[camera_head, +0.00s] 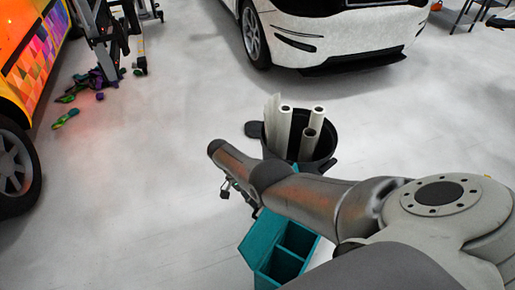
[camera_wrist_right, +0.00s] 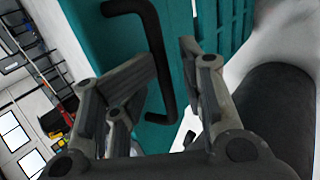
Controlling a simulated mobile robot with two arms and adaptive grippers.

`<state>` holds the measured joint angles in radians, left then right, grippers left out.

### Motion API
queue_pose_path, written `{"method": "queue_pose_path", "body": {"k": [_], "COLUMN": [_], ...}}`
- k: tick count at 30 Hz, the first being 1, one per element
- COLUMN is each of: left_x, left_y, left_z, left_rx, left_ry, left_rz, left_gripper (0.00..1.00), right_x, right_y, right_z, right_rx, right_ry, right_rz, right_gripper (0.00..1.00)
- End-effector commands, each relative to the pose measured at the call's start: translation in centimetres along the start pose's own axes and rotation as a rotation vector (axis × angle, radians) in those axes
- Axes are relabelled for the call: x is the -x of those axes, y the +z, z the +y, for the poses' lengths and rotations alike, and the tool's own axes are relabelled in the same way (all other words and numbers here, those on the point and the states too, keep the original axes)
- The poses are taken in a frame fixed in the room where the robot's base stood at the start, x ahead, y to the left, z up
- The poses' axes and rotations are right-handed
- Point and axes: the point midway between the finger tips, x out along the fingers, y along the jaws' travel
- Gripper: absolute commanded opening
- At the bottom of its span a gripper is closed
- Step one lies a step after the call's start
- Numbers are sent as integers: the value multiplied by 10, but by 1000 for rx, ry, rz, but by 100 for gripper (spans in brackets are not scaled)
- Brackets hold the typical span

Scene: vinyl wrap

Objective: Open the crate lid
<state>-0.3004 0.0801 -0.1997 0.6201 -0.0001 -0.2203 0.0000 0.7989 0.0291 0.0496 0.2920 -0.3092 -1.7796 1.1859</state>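The teal crate (camera_head: 262,240) stands on the floor at the bottom middle of the head view. Its top shows dark open compartments, and my right arm covers part of it. A bit of teal also shows above the arm, perhaps the raised lid. In the right wrist view a teal panel (camera_wrist_right: 222,28) with a black bar handle (camera_wrist_right: 150,28) fills the upper middle. My right gripper (camera_head: 232,190) hangs left of the crate in the head view. Its fingers (camera_wrist_right: 172,65) are apart, with the handle bar close by, partly behind the left finger. I see no clear grip. My left gripper is out of view.
A black bin (camera_head: 325,148) with white rolls stands just behind my right arm. A white car (camera_head: 340,28) is at the back, and a colourful vehicle (camera_head: 28,60) is at the left.

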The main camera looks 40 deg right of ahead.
Motion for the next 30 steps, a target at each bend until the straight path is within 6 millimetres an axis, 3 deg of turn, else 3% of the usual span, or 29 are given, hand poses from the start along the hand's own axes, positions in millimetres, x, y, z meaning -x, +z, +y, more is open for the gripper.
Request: {"method": "queue_pose_path", "body": {"k": [17, 30], "left_x": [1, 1], "left_y": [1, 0], "left_z": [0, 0], "left_rx": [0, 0], "left_ry": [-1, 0], "left_rz": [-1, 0], "left_gripper": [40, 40], "right_x": [7, 28], "right_y": [1, 2], "right_z": [0, 17], "right_rx": [4, 4], "right_ry": [-9, -17], "right_rz": [3, 3], "right_gripper": [32, 32]}}
